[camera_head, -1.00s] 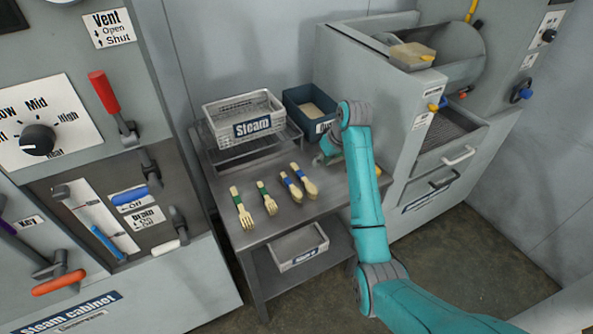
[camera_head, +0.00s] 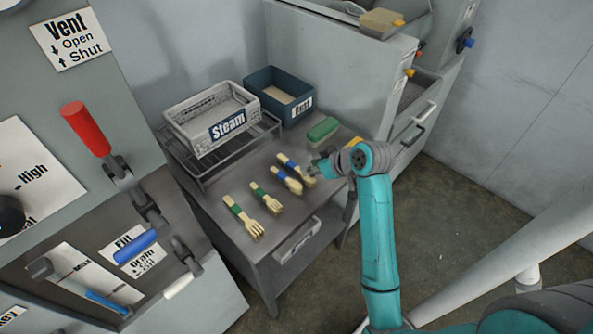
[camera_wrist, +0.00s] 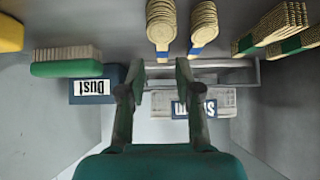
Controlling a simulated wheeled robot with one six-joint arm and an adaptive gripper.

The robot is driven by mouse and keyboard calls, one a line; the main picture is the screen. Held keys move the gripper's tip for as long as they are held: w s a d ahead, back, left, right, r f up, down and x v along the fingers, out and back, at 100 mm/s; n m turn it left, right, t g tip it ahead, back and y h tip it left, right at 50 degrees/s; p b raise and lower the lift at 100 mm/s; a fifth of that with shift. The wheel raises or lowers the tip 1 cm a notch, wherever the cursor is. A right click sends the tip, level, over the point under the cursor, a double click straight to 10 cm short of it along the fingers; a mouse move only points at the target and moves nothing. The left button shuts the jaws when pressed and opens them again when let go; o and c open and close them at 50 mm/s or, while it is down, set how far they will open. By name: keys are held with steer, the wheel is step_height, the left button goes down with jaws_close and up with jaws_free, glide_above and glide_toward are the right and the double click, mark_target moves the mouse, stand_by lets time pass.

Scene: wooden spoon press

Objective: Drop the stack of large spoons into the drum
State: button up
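The large spoon stack (camera_head: 301,172), pale wood with a blue band, lies on the metal table, the rightmost of the cutlery stacks. Its bowl end is close to my gripper (camera_head: 322,168) in the head view. In the wrist view the large spoons (camera_wrist: 161,24) are at the top, beyond the fingertips. My gripper (camera_wrist: 160,70) is open there, with nothing between its fingers. A smaller blue-banded spoon stack (camera_head: 287,181) lies just left; it also shows in the wrist view (camera_wrist: 203,25). The drum (camera_head: 422,22) is partly cut off at the top right of the head view.
Two green-banded fork stacks (camera_head: 243,219) lie left of the spoons. A green brush (camera_head: 322,130) lies behind my gripper. The Steam basket (camera_head: 211,118) on a rack and the blue Dust bin (camera_head: 279,96) stand at the back. A machine wall (camera_head: 350,75) rises right.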

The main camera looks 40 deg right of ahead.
mark_target(299, 170)
steer(key=shift+x, duration=3.5)
steer(key=shift+a+f, duration=0.1)
steer(key=shift+a, duration=0.05)
jaws_close()
